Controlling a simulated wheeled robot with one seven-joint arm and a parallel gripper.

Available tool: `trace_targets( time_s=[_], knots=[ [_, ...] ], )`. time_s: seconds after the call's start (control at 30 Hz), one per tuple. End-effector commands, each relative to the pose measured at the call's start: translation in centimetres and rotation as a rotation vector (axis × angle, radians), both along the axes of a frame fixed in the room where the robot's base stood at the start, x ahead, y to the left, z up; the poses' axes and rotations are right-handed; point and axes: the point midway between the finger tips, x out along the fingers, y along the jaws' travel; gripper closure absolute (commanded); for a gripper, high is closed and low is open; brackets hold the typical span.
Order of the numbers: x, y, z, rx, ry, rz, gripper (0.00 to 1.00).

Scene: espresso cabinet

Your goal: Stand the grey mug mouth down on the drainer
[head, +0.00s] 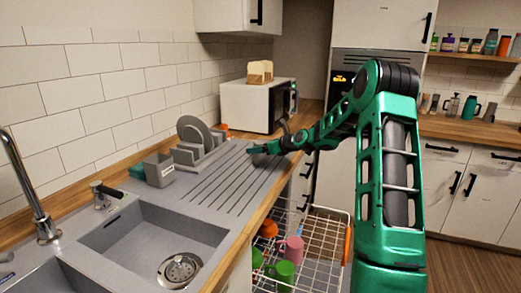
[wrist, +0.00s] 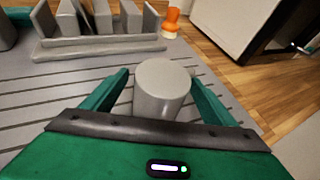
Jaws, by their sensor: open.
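The grey mug (wrist: 162,85) stands upside down on the grooved grey drainer (wrist: 35,101), its flat closed base facing up. It looks upright. In the head view the drainer (head: 215,192) lies right of the sink, and the mug (head: 258,159) is small and partly hidden by my gripper (head: 266,149). In the wrist view my gripper (wrist: 160,80) is open, with one green finger on each side of the mug. A narrow gap shows at the left finger; contact at the right finger is unclear.
A grey rack (head: 198,150) with a plate stands behind the mug, beside a grey holder (head: 159,170). An orange object (wrist: 172,20) is near the rack's end. A microwave (head: 255,105) stands farther back. A pulled-out wire basket (head: 312,250) holds coloured mugs below the counter.

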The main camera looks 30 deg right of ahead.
Motion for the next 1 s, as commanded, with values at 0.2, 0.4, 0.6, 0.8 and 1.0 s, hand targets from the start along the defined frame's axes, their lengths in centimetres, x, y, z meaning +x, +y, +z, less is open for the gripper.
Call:
trace_targets(
  time_s=[0.2,0.4,0.6,0.8,1.0],
  knots=[
    [-1.9,-0.6,0.9,-0.002,-0.002,-0.002,0.2],
    [-5.3,-1.3,2.4,-0.002,-0.001,-0.005,0.2],
    [-8.1,-1.8,3.5,-0.002,0.0,-0.001,0.2],
    [-9.4,-2.1,4.1,-0.001,-0.001,-0.001,0.2],
    [-9.5,-2.1,4.1,0.0,-0.001,-0.001,0.2]
  ],
)
